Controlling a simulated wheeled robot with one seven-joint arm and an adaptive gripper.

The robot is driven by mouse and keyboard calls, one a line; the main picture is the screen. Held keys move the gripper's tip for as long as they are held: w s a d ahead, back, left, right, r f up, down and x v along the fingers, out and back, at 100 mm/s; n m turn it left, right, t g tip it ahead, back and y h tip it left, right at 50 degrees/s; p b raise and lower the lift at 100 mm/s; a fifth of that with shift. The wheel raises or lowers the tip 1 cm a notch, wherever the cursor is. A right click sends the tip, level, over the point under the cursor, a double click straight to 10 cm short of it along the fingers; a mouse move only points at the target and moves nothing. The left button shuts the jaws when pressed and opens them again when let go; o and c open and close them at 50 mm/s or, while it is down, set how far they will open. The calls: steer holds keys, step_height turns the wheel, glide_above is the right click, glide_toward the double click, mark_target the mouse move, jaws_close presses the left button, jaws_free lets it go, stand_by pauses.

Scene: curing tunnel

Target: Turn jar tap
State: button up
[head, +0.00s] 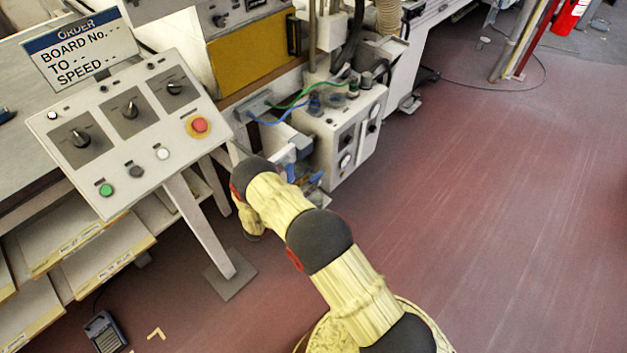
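The white machine unit (352,125) stands in the upper middle of the head view, with gauges and knobs on its front. I cannot make out for certain which part is the jar tap. Small blue parts (318,179) show low at the unit's left side, beside my arm; I cannot tell what they belong to. My arm reaches from the bottom up to the unit's lower left. My gripper is not clearly visible; my forearm and wrist cover that area.
A control panel (128,128) with knobs, buttons and a red stop button (199,125) stands at left on a post. An order sign (80,50) is above it. Shelves (100,250) and a foot pedal (105,331) are at lower left. The red floor (480,210) at right is clear.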

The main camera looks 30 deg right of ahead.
mark_target(310, 181)
steer(key=shift+b+x, duration=0.35)
steer(key=shift+x, duration=1.3)
steer(key=shift+c, duration=0.6)
jaws_close()
